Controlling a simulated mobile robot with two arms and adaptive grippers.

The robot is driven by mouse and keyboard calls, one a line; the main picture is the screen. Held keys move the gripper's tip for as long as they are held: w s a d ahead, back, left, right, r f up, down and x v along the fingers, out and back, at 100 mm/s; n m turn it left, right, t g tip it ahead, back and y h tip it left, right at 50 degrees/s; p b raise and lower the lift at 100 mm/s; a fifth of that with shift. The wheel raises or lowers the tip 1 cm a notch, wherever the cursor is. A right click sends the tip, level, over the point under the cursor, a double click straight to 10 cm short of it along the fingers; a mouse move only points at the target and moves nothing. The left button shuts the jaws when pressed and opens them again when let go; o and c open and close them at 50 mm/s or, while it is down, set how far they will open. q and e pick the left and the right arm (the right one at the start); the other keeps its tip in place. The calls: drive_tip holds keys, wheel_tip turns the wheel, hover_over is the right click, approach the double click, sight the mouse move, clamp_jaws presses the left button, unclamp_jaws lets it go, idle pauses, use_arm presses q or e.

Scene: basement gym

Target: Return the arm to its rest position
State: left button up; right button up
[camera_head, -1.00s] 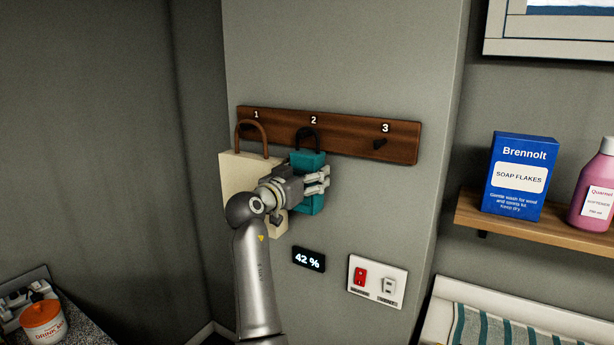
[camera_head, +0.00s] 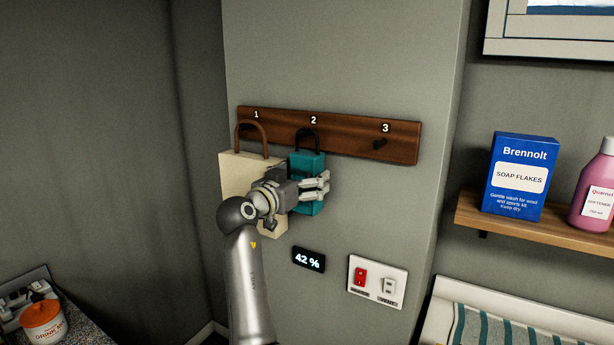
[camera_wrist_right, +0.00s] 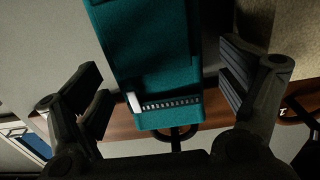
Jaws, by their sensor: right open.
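My right gripper (camera_head: 322,188) is open in front of the teal bag (camera_head: 306,165), which hangs by a black loop under number 2 on the wooden hook board (camera_head: 350,140). In the right wrist view the teal bag (camera_wrist_right: 155,60) lies between the two spread fingers of the right gripper (camera_wrist_right: 165,90), with a visible gap on each side. The cream bag (camera_head: 237,175) hangs by a brown handle under number 1, partly hidden by my right arm.
Hook 3 (camera_head: 379,144) is empty. Below are a "42 %" display (camera_head: 309,260) and a switch plate (camera_head: 377,282). A shelf (camera_head: 535,232) at the right holds a soap flakes box (camera_head: 518,176) and a pink bottle (camera_head: 594,190). An orange-lidded tub (camera_head: 42,320) stands at lower left.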

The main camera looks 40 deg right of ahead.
drive_tip(key=v, duration=1)
